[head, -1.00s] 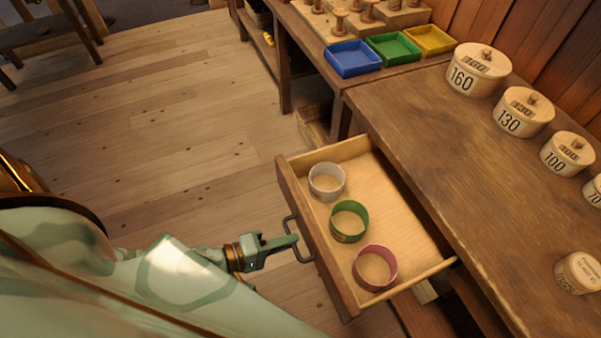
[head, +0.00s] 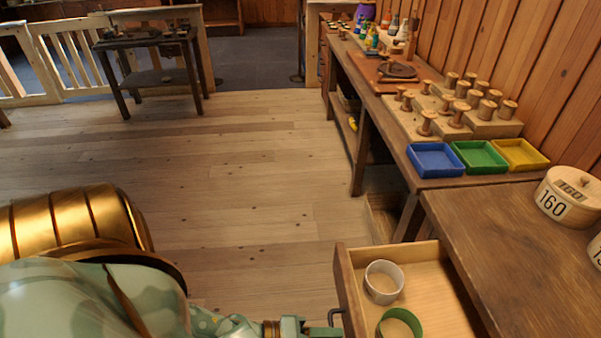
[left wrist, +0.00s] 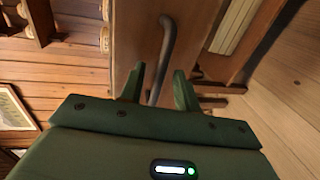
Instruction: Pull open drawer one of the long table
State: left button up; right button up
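The drawer (head: 348,283) of the long table (head: 470,215) stands pulled out at the lower right of the head view, its near part cut off by the frame. Its dark bar handle (head: 334,315) is on the front, and the handle also shows in the left wrist view (left wrist: 167,45). My left gripper (left wrist: 160,80) has its two fingers apart, one on each side of the handle, with visible gaps to the bar. In the head view only part of this gripper (head: 292,326) shows at the bottom edge. My right gripper is out of view.
Blue (head: 435,160), green (head: 480,157) and yellow (head: 521,154) trays and wooden spools stand on the bench behind. A round box marked 160 (head: 570,197) sits on the tabletop.

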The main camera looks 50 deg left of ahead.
pick_arm(q)
jog(key=p+v, duration=0.2)
jog(key=v, duration=1.4)
jog(key=shift+a, duration=0.2)
jog(key=shift+s, duration=0.1)
